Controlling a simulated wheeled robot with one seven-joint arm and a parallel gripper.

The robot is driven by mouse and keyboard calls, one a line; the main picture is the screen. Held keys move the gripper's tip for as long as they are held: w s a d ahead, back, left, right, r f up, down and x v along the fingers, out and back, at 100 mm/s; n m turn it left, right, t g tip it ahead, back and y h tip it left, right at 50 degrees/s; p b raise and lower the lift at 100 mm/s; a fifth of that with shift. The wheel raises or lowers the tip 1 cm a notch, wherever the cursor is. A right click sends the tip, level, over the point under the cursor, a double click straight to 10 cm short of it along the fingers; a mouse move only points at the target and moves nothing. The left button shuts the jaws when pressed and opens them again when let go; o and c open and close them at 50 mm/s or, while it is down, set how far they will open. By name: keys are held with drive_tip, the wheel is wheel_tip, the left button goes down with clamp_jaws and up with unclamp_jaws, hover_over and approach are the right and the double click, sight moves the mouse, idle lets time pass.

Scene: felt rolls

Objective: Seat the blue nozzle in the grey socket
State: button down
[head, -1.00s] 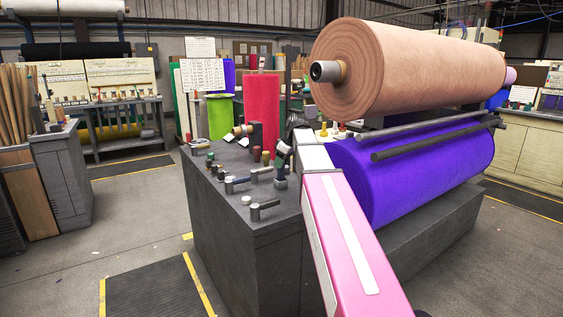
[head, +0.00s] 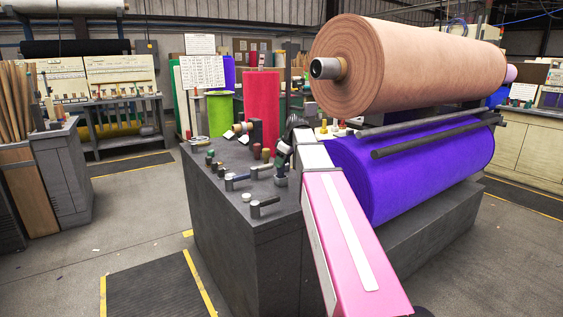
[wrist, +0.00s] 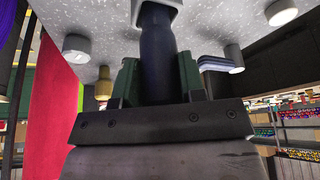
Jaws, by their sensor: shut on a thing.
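My gripper (head: 281,163) is over the right part of the dark grey bench top. In the wrist view its green fingers (wrist: 157,82) are shut around the dark blue nozzle (wrist: 157,50). The far end of the nozzle meets the light grey socket (wrist: 146,12) at the top edge of the wrist view. I cannot tell how deep the nozzle sits there. The grey socket (head: 281,181) also shows in the head view, just below my gripper. The nozzle is too small and covered to make out in the head view.
Several small handles and knobs stand on the bench, with a grey handle (head: 264,207) and a white cap (head: 246,197) toward the front. A red felt roll (head: 262,105) stands behind. Large purple (head: 420,165) and tan rolls are at right.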

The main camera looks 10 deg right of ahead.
drive_tip(key=c, duration=0.6)
unclamp_jaws()
drive_tip(key=v, duration=1)
drive_tip(key=shift+s+d+r, duration=0.1)
drive_tip(key=shift+d+r, duration=0.05)
drive_tip(key=shift+r, duration=0.2)
